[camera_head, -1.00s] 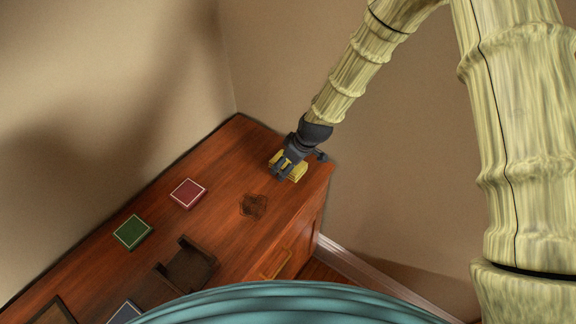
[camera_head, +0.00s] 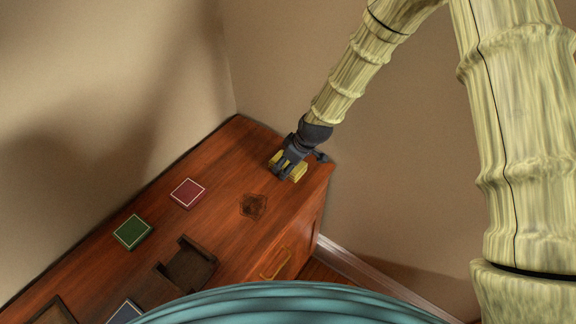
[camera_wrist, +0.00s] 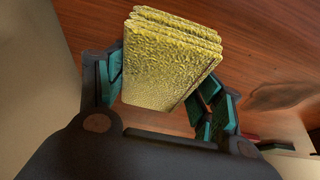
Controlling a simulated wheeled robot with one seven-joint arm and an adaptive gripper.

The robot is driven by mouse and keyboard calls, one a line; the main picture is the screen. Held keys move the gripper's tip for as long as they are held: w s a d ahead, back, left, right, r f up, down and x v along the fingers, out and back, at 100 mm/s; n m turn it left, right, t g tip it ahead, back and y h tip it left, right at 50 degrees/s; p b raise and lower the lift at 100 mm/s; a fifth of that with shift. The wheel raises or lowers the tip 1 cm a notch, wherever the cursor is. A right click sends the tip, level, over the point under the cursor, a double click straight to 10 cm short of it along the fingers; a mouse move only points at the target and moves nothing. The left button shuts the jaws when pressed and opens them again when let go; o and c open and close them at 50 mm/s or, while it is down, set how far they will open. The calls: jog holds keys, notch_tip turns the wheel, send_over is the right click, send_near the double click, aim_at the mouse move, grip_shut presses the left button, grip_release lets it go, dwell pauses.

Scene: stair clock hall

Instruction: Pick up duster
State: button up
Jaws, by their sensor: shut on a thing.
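The duster is a yellow, layered, cloth-like block (camera_head: 297,172) at the far right end of the wooden cabinet top. My gripper (camera_head: 284,167) is over it and shut on it, with a finger on either side. In the wrist view the duster (camera_wrist: 165,62) sits between the two teal-padded fingers of my gripper (camera_wrist: 160,95). It covers much of the space between them. I cannot tell whether the duster touches the wood or is slightly above it.
The wooden cabinet top (camera_head: 225,165) holds a red square (camera_head: 187,193), a green square (camera_head: 132,232), a dark open holder (camera_head: 187,265) and a dark hexagonal mark (camera_head: 253,205). A blue square (camera_head: 125,313) is partly hidden at the bottom. Walls stand behind and right.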

aim_at(288, 162)
jog(key=shift+d+f, duration=0.1)
jog(key=shift+f, duration=0.05)
jog(key=shift+c, duration=0.4)
jog(key=shift+w+r, duration=0.2)
jog(key=shift+r, duration=0.35)
notch_tip(288, 162, up, 3)
jog(key=shift+s+f+b, duration=0.1)
jog(key=shift+f+b, duration=0.05)
jog(key=shift+b, duration=0.6)
jog(key=s+b, duration=0.1)
jog(key=s, duration=0.4)
jog(key=s+r+b, duration=0.1)
jog(key=s, duration=0.4)
jog(key=s+b, duration=0.2)
jog(key=s, duration=0.4)
jog(key=shift+r, duration=0.35)
